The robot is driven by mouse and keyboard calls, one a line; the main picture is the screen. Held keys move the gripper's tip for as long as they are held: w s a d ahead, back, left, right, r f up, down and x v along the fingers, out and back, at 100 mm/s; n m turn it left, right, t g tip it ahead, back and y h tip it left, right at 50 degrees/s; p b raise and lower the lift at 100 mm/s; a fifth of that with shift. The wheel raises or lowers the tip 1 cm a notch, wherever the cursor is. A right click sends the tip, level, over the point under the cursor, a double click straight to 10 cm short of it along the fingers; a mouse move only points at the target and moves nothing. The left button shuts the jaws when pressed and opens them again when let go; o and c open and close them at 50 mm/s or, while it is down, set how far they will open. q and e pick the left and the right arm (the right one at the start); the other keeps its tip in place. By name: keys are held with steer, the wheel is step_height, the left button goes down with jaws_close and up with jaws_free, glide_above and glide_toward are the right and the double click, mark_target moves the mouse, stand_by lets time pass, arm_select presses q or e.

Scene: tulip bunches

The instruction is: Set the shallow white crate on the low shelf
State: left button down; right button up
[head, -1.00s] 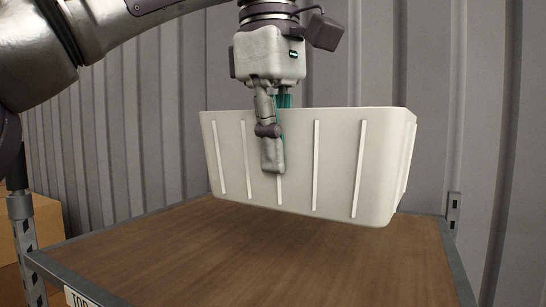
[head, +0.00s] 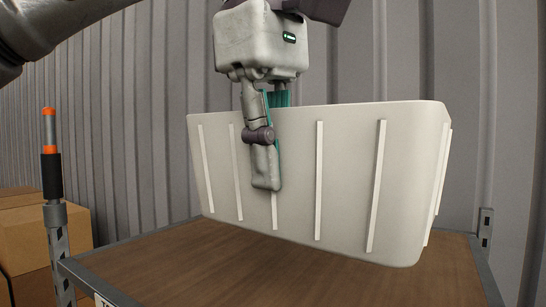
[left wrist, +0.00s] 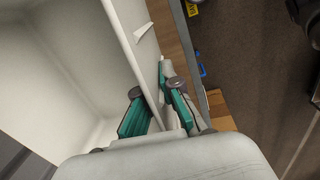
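The white crate (head: 345,180) hangs tilted above the wooden shelf board, its right side lower, in the head view. My left gripper (head: 265,165) is shut on its near wall, one finger outside and the other behind the wall. In the left wrist view the gripper's teal-padded fingers (left wrist: 160,110) straddle the wall of the crate (left wrist: 125,45), whose inside looks empty. The shelf (head: 190,268) has a brown wooden top and a grey metal frame; a label on its front edge is cut off by the frame bottom. Whether the crate touches the board is unclear. My right gripper is out of view.
A grey upright post with a black and orange top (head: 50,150) stands at the shelf's front left corner. Cardboard boxes (head: 45,240) are stacked to the left. A corrugated grey wall (head: 130,110) rises behind. The visible board is bare.

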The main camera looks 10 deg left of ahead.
arm_select(q)
steer(key=s+a, duration=0.3)
steer(key=s, duration=0.5)
steer(key=shift+s+a, duration=0.25)
